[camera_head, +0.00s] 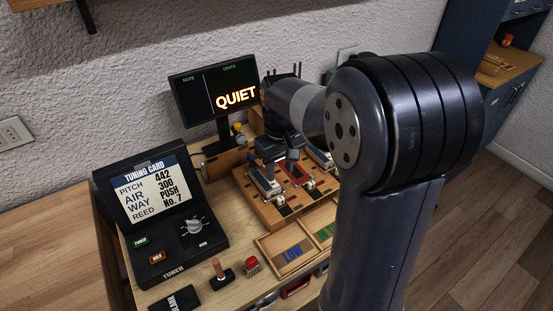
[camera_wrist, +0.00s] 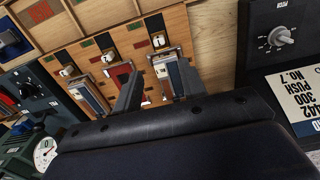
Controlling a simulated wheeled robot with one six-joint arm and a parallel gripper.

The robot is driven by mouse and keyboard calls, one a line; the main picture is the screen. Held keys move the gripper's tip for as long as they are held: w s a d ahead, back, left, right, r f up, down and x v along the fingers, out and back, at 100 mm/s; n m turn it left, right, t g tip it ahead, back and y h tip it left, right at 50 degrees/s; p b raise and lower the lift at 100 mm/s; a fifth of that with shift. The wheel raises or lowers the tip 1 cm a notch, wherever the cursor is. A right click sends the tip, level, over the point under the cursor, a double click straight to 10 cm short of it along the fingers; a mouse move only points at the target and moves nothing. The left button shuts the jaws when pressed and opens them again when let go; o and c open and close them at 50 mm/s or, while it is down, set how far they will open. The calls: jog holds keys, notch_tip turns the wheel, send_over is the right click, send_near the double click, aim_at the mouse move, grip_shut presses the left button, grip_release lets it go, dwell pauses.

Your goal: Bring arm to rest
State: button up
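My gripper (camera_head: 280,168) hangs over the wooden reed block (camera_head: 243,187) on the bench, with my arm bent in front of the camera. In the wrist view my gripper (camera_wrist: 161,88) shows two dark fingers standing apart, with nothing seen held between them. The fingers are near the block's middle bay, which has a red floor (camera_wrist: 121,74), and the right bay, which holds a grey-blue metal piece (camera_wrist: 177,74). Another such piece (camera_wrist: 90,96) lies in the left bay. Whether the fingertips touch the block cannot be told.
A tuner with a tuning card (camera_head: 150,190) stands at left. A black display (camera_head: 214,95) behind reads QUIET. A divided wooden tray (camera_head: 290,252) lies in front of the block. A red-topped item (camera_head: 252,265) and a wooden-handled stamp-like piece (camera_head: 220,272) stand near the front edge.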

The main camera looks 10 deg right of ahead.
aim_at(280, 197)
notch_tip(280, 197, down, 10)
jog(key=shift+f+p, duration=0.1)
jog(key=shift+p, duration=0.2)
jog(key=shift+s+d+f, duration=0.15)
jog(key=shift+s+d, duration=0.15)
jog(key=shift+s, duration=0.5)
jog(key=shift+s+d+f, duration=0.15)
jog(key=shift+s+d, duration=0.1)
jog(key=shift+s, duration=0.5)
jog(key=shift+w, duration=0.1)
